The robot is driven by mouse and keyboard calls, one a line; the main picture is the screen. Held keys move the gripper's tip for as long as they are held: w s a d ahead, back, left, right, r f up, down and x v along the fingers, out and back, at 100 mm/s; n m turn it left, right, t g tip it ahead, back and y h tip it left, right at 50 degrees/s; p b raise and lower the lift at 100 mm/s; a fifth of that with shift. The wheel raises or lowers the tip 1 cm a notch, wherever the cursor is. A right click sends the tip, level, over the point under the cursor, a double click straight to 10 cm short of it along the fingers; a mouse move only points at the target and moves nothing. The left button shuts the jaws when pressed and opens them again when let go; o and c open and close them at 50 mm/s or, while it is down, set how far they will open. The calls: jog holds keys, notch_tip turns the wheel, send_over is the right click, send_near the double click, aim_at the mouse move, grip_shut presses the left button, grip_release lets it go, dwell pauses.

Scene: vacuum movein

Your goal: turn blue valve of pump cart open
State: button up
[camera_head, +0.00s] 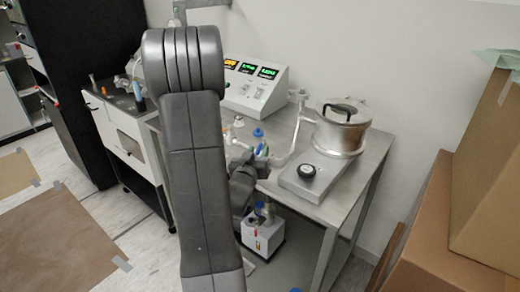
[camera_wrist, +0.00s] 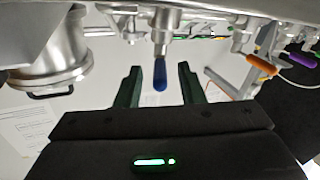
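A blue valve handle (camera_wrist: 160,75) hangs from a metal fitting (camera_wrist: 160,45) in the wrist view, which looks upside down. My gripper (camera_wrist: 161,78) is open, with one dark green finger on each side of the handle. A gap shows on both sides, so the fingers do not appear to touch it. In the head view my arm hides much of this place; a small blue part (camera_head: 258,133) shows just right of the arm, above the table. I cannot tell whether it is the same handle.
A metal pot (camera_head: 342,128) and a display box (camera_head: 254,86) stand on the steel table (camera_head: 376,150). A white pump unit (camera_head: 262,235) sits below. A black-topped cart (camera_head: 125,103) is at left, cardboard boxes (camera_head: 440,215) at right. Orange (camera_wrist: 262,65) and purple (camera_wrist: 303,60) handles show in the wrist view.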

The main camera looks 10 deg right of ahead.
jog(key=b+v, duration=0.1)
jog(key=v, duration=0.9)
jog(key=shift+s+r, duration=0.1)
